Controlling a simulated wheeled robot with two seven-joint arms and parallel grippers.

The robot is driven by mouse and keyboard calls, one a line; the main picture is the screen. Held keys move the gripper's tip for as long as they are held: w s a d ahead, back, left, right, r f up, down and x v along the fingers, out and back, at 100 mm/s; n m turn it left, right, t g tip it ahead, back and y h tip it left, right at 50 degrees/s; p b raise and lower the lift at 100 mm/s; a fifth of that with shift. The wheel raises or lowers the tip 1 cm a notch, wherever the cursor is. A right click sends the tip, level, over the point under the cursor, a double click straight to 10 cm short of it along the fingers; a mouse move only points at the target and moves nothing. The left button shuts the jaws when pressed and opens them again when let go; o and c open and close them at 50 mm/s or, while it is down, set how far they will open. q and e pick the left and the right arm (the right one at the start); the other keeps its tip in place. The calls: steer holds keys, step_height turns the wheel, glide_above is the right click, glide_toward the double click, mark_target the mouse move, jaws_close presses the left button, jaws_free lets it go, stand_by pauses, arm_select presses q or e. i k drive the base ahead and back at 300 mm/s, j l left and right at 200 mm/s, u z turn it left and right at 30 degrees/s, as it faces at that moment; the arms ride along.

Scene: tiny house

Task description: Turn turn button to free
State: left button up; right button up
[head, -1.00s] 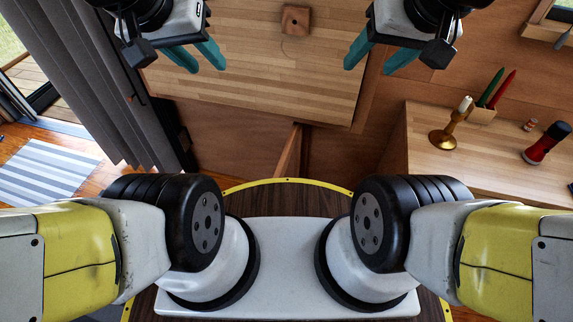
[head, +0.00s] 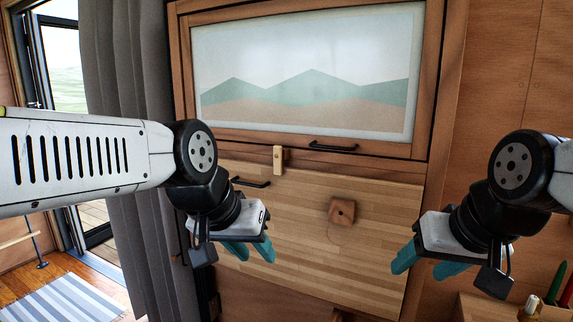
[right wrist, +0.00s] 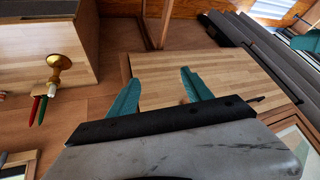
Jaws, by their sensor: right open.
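The turn button (head: 279,159) is a small pale wooden block. It stands upright on the rail between the picture panel and the lower light wooden panel (head: 300,225), reaching over the top edge of the lower panel. My left gripper (head: 250,252) is open and empty, below and left of the button, in front of the lower panel. My right gripper (head: 427,263) is open and empty, below and right of the button, by the panel's right edge. In the right wrist view, its fingers (right wrist: 160,95) are apart with nothing between them. Neither gripper touches the button.
A brown square block (head: 341,211) sits on the lower panel. Black handles show on the picture panel's frame (head: 333,147) and on the lower panel (head: 251,183). A grey curtain (head: 125,80) hangs at left. A counter with a candlestick (right wrist: 61,65) is at right.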

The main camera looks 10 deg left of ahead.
mark_target(277, 149)
steer(key=i+j+u, duration=0.1)
steer(key=j+u, duration=0.15)
steer(key=j, duration=0.15)
steer(key=i+j+u, duration=0.1)
steer(key=j+u, duration=0.15)
steer(key=j, duration=0.15)
steer(key=i+j+u, duration=0.25)
steer(key=j, duration=0.15)
steer(key=k, duration=0.1)
